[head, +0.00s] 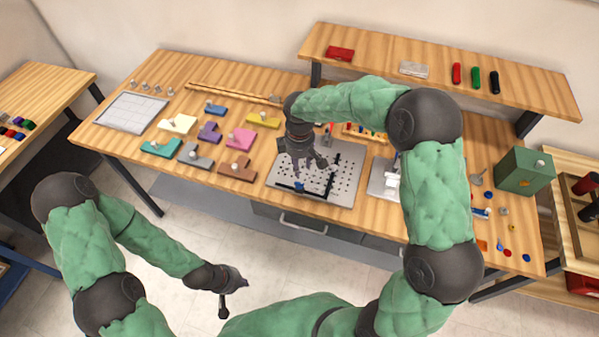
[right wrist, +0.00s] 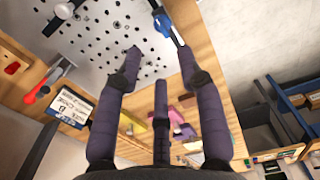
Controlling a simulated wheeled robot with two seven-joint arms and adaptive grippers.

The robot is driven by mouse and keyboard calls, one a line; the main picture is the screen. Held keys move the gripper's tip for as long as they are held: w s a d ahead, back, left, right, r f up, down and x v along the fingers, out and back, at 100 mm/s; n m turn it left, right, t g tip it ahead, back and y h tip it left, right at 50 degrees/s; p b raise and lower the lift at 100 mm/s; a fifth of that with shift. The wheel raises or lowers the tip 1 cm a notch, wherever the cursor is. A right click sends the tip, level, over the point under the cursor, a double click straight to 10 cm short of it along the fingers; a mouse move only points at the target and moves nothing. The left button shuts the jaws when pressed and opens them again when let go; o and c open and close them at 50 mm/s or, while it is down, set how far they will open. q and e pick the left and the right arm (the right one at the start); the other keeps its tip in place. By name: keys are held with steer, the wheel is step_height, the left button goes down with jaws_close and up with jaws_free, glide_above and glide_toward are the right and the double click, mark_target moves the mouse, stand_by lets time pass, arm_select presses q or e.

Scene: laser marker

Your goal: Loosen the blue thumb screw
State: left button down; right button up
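The blue thumb screw (head: 299,186) sits near the front of a perforated metal plate (head: 345,190), by a dark bar. In the right wrist view the blue screw (right wrist: 163,24) is at the top, beyond my fingertips and nearest the right finger. My right gripper (head: 312,166) hangs above the plate, fingers pointing down. Its fingers are spread in the right wrist view (right wrist: 158,62), with nothing between them; it looks apart from the screw. My left gripper (head: 223,305) hangs low in front of the table; its finger opening is unclear.
Coloured blocks with pale knobs, such as a pink block (head: 240,138), lie left of the plate. A green box (head: 524,171) stands at the right. A raised shelf (head: 440,65) runs along the back. Dark bars lie on the plate.

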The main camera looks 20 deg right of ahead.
steer(key=shift+r, duration=1.55)
